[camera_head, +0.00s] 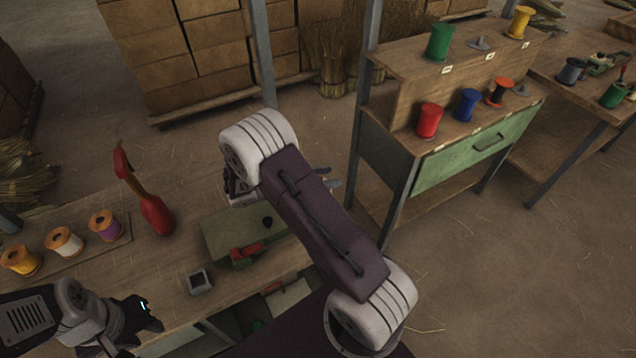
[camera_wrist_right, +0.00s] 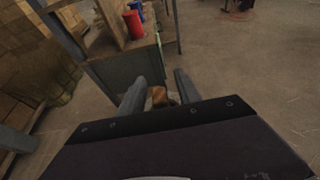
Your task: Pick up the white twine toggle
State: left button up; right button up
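I cannot make out a white twine toggle for certain in either view. A spool of white twine (camera_head: 65,243) stands on the near bench in the head view, between a yellow and a purple spool. My left gripper (camera_head: 140,322) is low at the left, over the bench's front edge, to the right of and nearer than the spools; its finger gap is unclear. My right gripper (camera_head: 330,176) is mostly hidden behind its own arm. In the right wrist view its fingers (camera_wrist_right: 160,92) are apart, with a brown patch showing between them, apparently the background.
A green-drawered stand (camera_head: 478,150) with colored spools is to the right. Open floor lies at the far right.

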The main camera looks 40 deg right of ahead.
grip_shut()
jog(key=shift+r, duration=0.1)
jog(key=shift+r, duration=0.3)
jog(key=r, duration=0.2)
jog(key=s+r, duration=0.1)
jog(key=r, duration=0.1)
jog(key=s+d+r, duration=0.1)
jog(key=s+r, duration=0.5)
jog(key=s, duration=0.4)
jog(key=shift+s+r+p, duration=0.15)
jog(key=shift+s+p, duration=0.2)
jog(key=shift+d, duration=0.1)
